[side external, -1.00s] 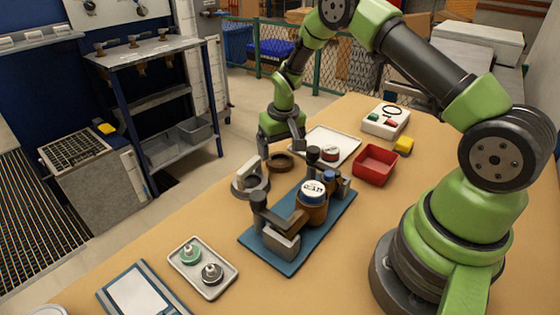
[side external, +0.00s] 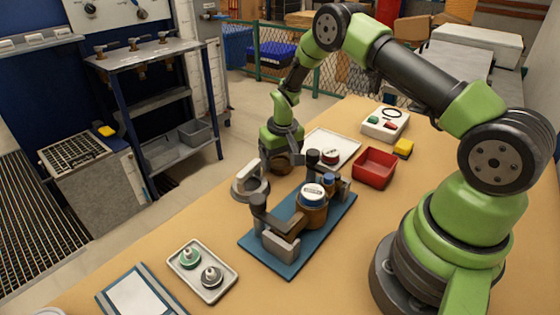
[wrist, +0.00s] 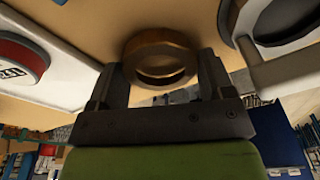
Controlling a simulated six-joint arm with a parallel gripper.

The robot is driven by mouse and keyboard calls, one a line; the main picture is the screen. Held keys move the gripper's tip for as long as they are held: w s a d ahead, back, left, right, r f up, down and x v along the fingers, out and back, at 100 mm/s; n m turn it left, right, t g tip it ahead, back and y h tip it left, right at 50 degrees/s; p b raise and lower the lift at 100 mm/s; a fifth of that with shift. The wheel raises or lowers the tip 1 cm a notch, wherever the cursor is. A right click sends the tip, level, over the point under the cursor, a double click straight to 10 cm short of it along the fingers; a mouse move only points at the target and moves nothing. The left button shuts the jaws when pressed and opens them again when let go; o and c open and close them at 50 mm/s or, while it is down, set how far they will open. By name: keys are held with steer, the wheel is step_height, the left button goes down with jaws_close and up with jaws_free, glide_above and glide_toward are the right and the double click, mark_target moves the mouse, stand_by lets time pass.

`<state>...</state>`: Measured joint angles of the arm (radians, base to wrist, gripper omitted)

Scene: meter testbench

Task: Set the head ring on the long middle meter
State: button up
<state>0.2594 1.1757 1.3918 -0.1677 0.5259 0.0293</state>
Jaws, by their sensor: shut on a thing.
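The bronze-brown head ring (side external: 283,164) is at the far left side of the table. It also shows in the wrist view (wrist: 160,47), between the two fingers. My gripper (side external: 281,156) points down over the ring and is shut on it. Whether the ring touches the table is hard to tell.
A white tray (side external: 345,139) holding a red-rimmed part and a red bin (side external: 375,165) lie behind. A small tray (side external: 203,288) with two fittings is in front.

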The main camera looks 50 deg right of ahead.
step_height(320, 180, up, 10)
step_height(320, 180, up, 4)
steer(key=r+m+g, duration=0.1)
steer(key=m+g, duration=0.1)
steer(key=m, duration=1.5)
glide_above(312, 191)
steer(key=shift+w+d+f+h, duration=0.1)
steer(key=shift+w+f+h, duration=0.15)
steer(key=shift+w+h, duration=0.2)
steer(key=shift+s+m, duration=0.4)
steer(key=shift+s, duration=0.1)
steer(key=shift+f, duration=1.9)
steer(key=shift+f, duration=2.4)
steer(key=o, duration=0.9)
